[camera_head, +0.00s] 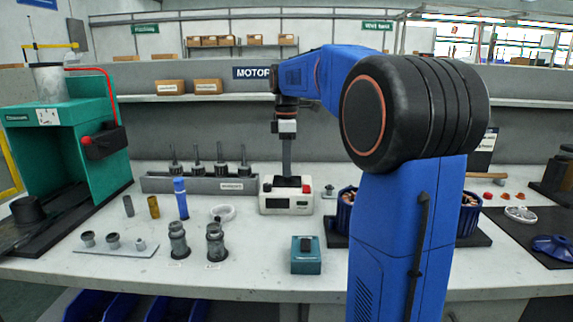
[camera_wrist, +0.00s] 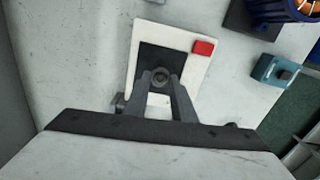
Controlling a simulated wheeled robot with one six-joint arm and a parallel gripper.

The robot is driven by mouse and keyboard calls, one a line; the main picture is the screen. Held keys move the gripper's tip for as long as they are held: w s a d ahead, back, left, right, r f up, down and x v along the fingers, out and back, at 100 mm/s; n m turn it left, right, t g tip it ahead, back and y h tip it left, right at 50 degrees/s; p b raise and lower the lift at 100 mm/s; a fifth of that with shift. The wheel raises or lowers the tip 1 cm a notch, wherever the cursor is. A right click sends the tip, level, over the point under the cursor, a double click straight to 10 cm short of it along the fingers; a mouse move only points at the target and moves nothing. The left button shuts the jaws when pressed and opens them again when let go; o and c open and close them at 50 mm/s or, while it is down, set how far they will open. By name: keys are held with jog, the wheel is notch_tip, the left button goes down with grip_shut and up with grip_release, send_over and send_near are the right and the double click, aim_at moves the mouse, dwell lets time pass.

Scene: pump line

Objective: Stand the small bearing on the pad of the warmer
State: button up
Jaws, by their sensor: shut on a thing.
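The warmer (camera_head: 287,204) is a white box with a red button and a dark pad on top, at the middle of the bench. In the wrist view its white top (camera_wrist: 143,35) and dark pad (camera_wrist: 150,57) lie under my fingers. My gripper (camera_head: 287,178) points straight down over the pad. In the wrist view my gripper (camera_wrist: 160,82) is shut on the small bearing (camera_wrist: 160,76), a small grey ring between the fingertips. The bearing is over the pad; I cannot tell if it touches it. In the head view the fingers and pad hide it.
Left are a white ring (camera_head: 223,213), a blue bottle (camera_head: 181,198) and dark fittings (camera_head: 215,242). A teal box (camera_head: 306,255) stands in front, and a blue motor housing (camera_head: 346,208) is close on the right.

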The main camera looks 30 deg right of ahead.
jog(key=o, duration=1.1)
jog(key=shift+r, duration=0.1)
jog(key=shift+r, duration=2.9)
